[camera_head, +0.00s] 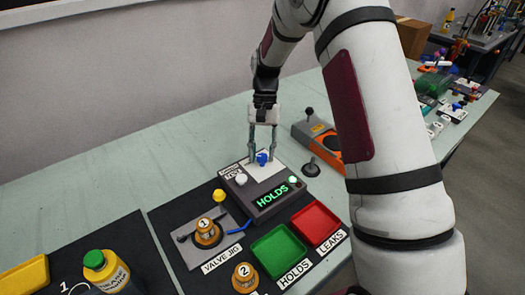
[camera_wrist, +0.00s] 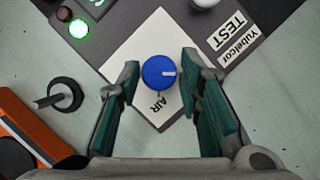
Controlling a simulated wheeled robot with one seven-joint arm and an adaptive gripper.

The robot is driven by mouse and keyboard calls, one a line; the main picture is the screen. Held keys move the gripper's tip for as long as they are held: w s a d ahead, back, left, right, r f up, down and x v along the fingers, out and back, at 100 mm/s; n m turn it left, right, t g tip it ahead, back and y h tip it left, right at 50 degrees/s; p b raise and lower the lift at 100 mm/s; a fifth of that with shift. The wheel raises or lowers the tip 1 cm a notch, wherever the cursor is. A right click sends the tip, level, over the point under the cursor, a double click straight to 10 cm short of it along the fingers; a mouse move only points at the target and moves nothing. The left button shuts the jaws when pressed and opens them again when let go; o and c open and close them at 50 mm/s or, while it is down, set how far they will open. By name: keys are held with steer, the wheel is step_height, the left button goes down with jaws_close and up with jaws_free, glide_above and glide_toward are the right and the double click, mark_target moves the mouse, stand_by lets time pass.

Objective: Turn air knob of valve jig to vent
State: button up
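The blue air knob (camera_head: 262,159) sits on a white plate on top of the dark test box (camera_head: 262,205). It also shows in the wrist view (camera_wrist: 157,73), with a white pointer mark toward the right and the word AIR beside it. My gripper (camera_head: 261,152) points down over the knob. In the wrist view its two fingers (camera_wrist: 160,65) stand open, one each side of the knob, with gaps. I cannot tell the exact height of the fingertips.
The box display reads HOLDS in green beside a lit green lamp (camera_head: 293,180). A white knob (camera_head: 241,179) is left of the blue one. Green (camera_head: 278,252) and red (camera_head: 316,223) trays lie in front. An orange-grey device (camera_head: 318,140) stands behind right.

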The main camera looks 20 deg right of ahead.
steer(key=shift+o, duration=0.4)
steer(key=shift+w+r, duration=0.1)
steer(key=shift+r, duration=0.1)
steer(key=v, duration=1.1)
steer(key=shift+r, duration=0.3)
